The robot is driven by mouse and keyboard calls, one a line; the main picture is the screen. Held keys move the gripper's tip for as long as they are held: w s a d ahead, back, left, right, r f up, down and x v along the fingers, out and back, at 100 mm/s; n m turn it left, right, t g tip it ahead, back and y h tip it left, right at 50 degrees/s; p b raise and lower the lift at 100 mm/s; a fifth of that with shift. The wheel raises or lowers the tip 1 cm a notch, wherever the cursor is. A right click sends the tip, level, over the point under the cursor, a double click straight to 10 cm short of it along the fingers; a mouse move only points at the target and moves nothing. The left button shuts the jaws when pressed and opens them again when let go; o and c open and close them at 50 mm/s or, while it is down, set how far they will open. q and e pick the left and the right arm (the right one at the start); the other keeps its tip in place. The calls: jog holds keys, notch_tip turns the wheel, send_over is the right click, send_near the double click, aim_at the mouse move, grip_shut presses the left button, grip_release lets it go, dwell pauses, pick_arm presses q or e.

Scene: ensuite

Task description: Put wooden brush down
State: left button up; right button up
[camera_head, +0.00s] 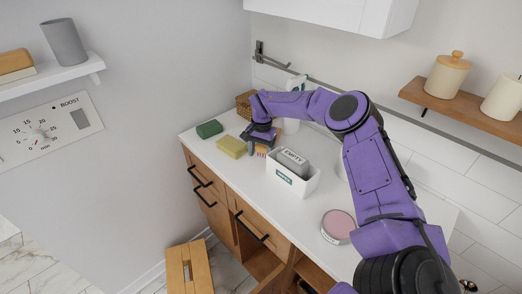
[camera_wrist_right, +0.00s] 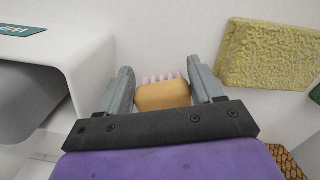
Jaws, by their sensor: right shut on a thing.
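My right gripper (camera_head: 260,143) is low over the white counter, between the yellow sponge and the white box. In the right wrist view its two grey fingers (camera_wrist_right: 163,82) are shut on the wooden brush (camera_wrist_right: 163,96), one on each side. The brush has a light orange-brown wooden body and pale pink bristles pointing away from the wrist. In the head view only a small orange part of the brush (camera_head: 261,152) shows below the gripper. I cannot tell whether the brush touches the counter. My left gripper is not in view.
The yellow sponge (camera_head: 232,147) and a green sponge (camera_head: 209,129) lie on the left. A white box (camera_head: 292,184) with a grey "EMPTY" piece stands right of the gripper. A wicker basket (camera_head: 244,103) is behind. A pink-topped round tin (camera_head: 338,225) stands nearer. Counter (camera_head: 262,176) in front is bare.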

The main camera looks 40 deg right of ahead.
jog(key=shift+f, duration=0.25)
jog(key=shift+s, duration=0.1)
jog(key=o, duration=0.8)
jog(key=shift+f, duration=0.1)
jog(key=shift+o, duration=0.2)
jog(key=shift+r, duration=0.5)
jog(key=r, duration=0.3)
jog(key=r+b, duration=0.1)
jog(key=r, duration=0.3)
jog(key=r+b, duration=0.1)
jog(key=r, duration=0.3)
jog(key=shift+w+d+r, duration=0.15)
jog(key=shift+w+d, duration=0.1)
jog(key=shift+d, duration=0.1)
